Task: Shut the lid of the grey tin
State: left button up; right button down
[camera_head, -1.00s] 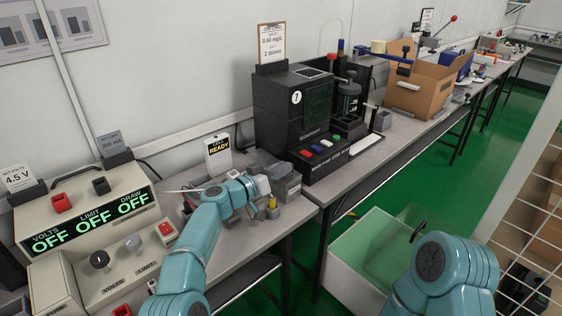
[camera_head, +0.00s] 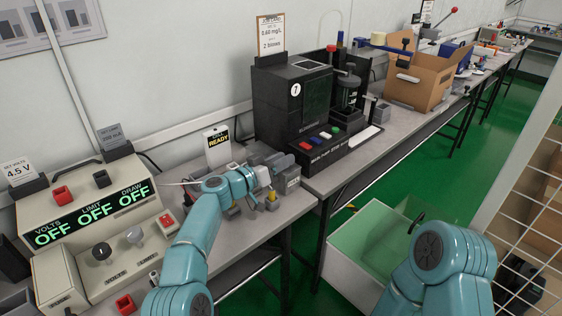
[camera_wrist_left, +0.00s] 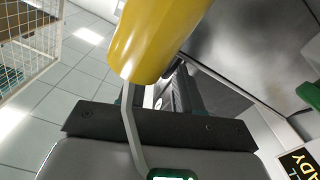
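Grey box shapes stand at the right end of the near bench in the head view; the nearest grey box (camera_head: 287,181) may be the grey tin. I cannot make out its lid or how far it is open. My left gripper (camera_head: 268,183) is at these boxes, on their left side; its fingertips are too small to read there. A small yellow piece (camera_head: 271,198) shows just below it. In the left wrist view a large yellow cylinder (camera_wrist_left: 155,40) covers much of the dark fingers. My right arm shows at the lower right, its gripper out of view.
A power supply (camera_head: 95,220) with OFF displays stands at the left. A white READY sign (camera_head: 217,148) is behind my left arm. A black tester (camera_head: 293,105) stands beyond the grey boxes. An open-topped bin (camera_head: 350,262) is on the floor right of the bench.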

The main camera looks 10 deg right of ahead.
notch_tip(320, 180, up, 19)
jog(key=p, duration=1.8)
jog(key=shift+p, duration=0.3)
